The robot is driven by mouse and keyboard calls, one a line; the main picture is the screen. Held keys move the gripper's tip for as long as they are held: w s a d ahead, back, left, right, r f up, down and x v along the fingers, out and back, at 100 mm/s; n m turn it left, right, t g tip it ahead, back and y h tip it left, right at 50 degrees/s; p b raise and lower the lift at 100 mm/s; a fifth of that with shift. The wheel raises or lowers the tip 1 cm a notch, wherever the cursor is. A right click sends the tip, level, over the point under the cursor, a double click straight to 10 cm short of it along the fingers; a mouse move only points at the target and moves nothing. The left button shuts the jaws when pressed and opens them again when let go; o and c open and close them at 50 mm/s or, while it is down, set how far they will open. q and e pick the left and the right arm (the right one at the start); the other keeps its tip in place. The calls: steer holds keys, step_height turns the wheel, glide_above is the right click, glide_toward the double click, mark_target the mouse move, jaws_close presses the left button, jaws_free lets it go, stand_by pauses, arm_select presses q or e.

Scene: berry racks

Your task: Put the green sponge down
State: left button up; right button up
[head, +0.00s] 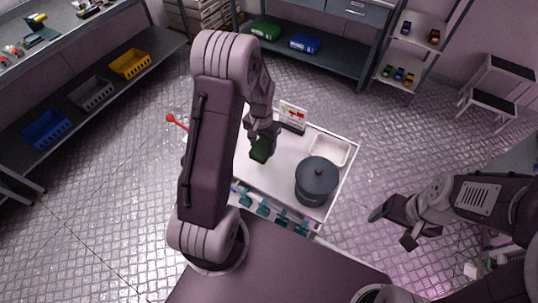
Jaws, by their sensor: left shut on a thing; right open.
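The green sponge (260,152) is dark green and hangs at the end of my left gripper (263,139), which is shut on it. They are over the white cart top (275,172), left of the dark pot. I cannot tell whether the sponge touches the surface. My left arm hides the cart's left part. My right gripper (391,223) is open and empty, off to the right of the cart above the floor.
On the cart stand a dark lidded pot (317,179), a white tray (329,149) and a small sign (292,115). Teal items (264,208) line its near edge. A red-tipped rod (171,118) sticks out left. Shelves with bins stand around; open floor lies between.

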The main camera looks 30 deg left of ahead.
mark_target(260, 151)
arm_select(q)
steer(key=shift+s+f, duration=0.95)
steer(key=shift+f, duration=0.25)
steer(key=f, duration=0.1)
steer(key=w+f, duration=0.1)
steer(key=f, duration=0.1)
steer(key=shift+w+f, duration=0.15)
steer(key=shift+f, duration=0.05)
steer(key=f, duration=0.2)
steer(key=f+p, duration=0.1)
steer(key=shift+s+f, duration=0.3)
steer(key=shift+f, duration=0.1)
steer(key=shift+w, duration=0.15)
arm_select(e)
steer(key=shift+s+r, duration=0.5)
steer(key=shift+r, duration=0.05)
arm_select(q)
steer(key=shift+f, duration=0.2)
arm_select(e)
steer(key=shift+f, duration=0.1)
arm_select(q)
steer(key=o, duration=1.5)
steer(key=shift+c, duration=0.2)
steer(key=shift+r, duration=0.1)
arm_select(e)
steer(key=shift+s, duration=0.1)
